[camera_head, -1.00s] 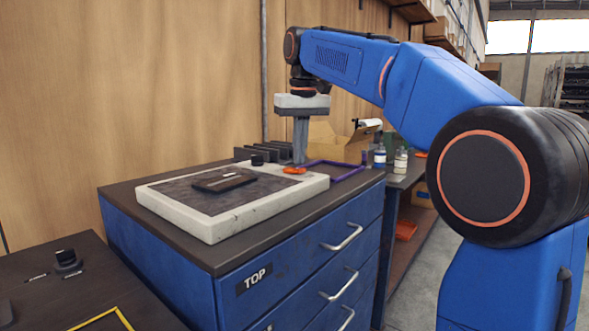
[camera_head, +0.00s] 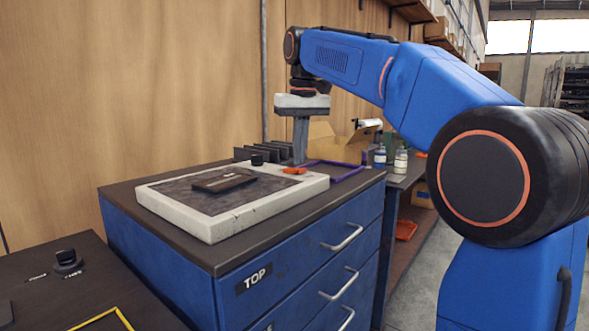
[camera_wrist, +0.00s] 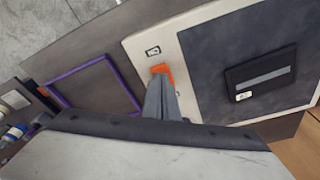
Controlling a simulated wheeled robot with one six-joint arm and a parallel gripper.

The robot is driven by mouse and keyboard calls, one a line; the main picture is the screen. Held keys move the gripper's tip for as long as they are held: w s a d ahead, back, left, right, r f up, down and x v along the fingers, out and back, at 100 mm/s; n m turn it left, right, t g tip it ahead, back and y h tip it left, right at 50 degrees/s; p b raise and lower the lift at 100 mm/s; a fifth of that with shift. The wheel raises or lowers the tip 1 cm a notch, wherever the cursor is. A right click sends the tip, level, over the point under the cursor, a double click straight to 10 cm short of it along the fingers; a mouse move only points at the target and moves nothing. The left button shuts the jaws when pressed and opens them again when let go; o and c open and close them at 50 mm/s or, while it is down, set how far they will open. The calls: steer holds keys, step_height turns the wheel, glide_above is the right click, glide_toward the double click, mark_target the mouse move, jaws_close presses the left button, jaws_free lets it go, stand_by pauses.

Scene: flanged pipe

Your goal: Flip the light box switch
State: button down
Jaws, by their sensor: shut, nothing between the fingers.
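The light box (camera_head: 212,228) is a flat slab with a pale frame and a dark, unlit-looking panel, lying on the blue drawer cabinet. Its small orange switch (camera_head: 293,171) sits on the frame at the far right corner; it also shows in the wrist view (camera_wrist: 162,70). My gripper (camera_head: 300,162) points down with its fingers shut and empty, right by the switch. In the wrist view the fingertips (camera_wrist: 160,82) overlap the lower part of the switch. I cannot tell whether they touch it.
A dark flat item (camera_head: 224,180) with a pale strip lies on the panel. A purple frame outline (camera_head: 345,175) and dark upright slots (camera_head: 262,152) are beside and behind the box. Small bottles (camera_head: 400,160) and a cardboard box (camera_head: 335,142) stand beyond.

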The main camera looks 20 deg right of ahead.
mark_target(299, 169)
steer(key=shift+f, duration=0.65)
stand_by(1.1)
steer(key=shift+r, duration=0.1)
step_height(299, 169, up, 7)
stand_by(0.9)
